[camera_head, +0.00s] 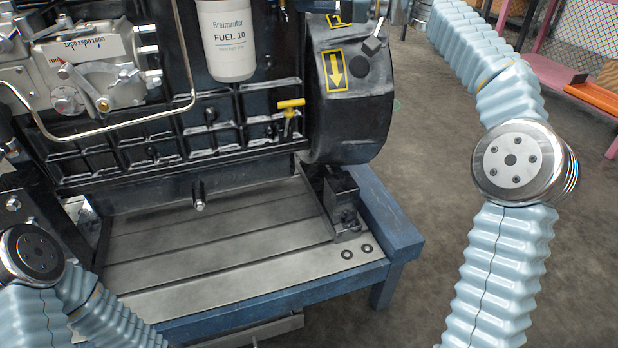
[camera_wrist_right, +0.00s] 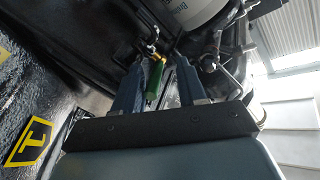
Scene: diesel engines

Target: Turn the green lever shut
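The green lever (camera_wrist_right: 155,76) shows in the right wrist view, hanging from a small brass fitting beside the engine. My right gripper (camera_wrist_right: 158,66) has its two blue fingers apart. In that picture the lever lies between them, closer to the left finger; I cannot tell whether it touches or how deep it sits between them. The lever is not visible in the head view. There my right arm leaves at the top and its gripper is out of frame. My left arm shows at the lower left, with its gripper out of frame.
The black engine stands on a blue stand (camera_head: 400,240). A white fuel filter (camera_head: 228,40) hangs near the top and shows in the wrist view (camera_wrist_right: 188,12). A yellow T-handle (camera_head: 291,104) sticks out below. A black housing with a yellow arrow plate (camera_head: 335,70) is beside it.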

